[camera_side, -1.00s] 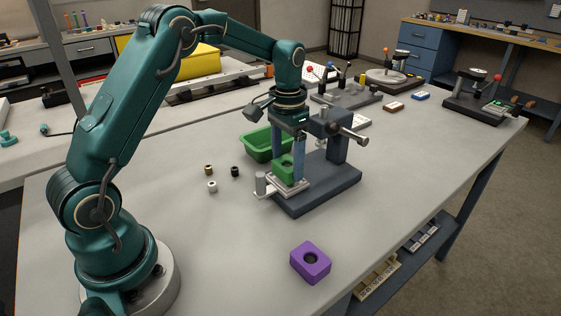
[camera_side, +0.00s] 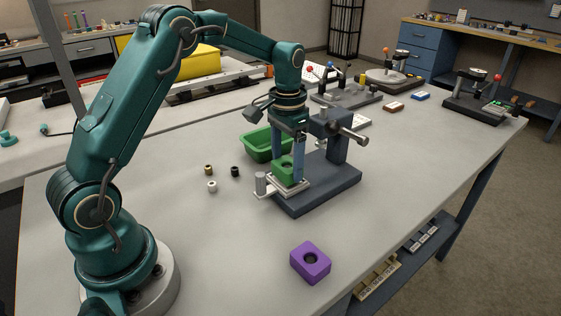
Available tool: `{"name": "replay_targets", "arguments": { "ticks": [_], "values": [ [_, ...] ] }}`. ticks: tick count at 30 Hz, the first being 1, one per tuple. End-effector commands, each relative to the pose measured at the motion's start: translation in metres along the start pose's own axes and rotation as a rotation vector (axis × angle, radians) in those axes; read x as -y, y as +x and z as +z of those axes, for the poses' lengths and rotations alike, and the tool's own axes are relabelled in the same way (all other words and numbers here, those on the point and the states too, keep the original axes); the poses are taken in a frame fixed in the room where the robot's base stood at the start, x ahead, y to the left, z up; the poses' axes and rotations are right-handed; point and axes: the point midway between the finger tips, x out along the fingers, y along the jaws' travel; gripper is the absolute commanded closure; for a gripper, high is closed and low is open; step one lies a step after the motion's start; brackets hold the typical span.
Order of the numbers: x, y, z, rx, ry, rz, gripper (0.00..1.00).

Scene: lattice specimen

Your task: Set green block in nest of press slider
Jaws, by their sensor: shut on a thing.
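The green block (camera_side: 284,172) is at the slider (camera_side: 291,190) of the press (camera_side: 320,186), low over or on its pale plate. From this view I cannot tell whether it is fully seated in the nest. My gripper (camera_side: 288,164) points straight down and is shut on the green block, with a finger on either side of it. The nest itself is hidden by the block.
A green tray (camera_side: 264,146) stands right behind the slider. A purple block with a hole (camera_side: 310,263) lies in front. Small bushings (camera_side: 212,187) lie to the left. The press column and its lever (camera_side: 353,136) rise close to the right of my gripper.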

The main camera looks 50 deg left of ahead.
Motion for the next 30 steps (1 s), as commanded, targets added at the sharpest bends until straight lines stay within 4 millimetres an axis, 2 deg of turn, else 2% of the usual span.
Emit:
{"name": "replay_targets", "arguments": {
  "ticks": [30],
  "values": [
    [0.0000,0.0093,0.0001,0.001,0.000,0.000,0.75]
  ]
}}
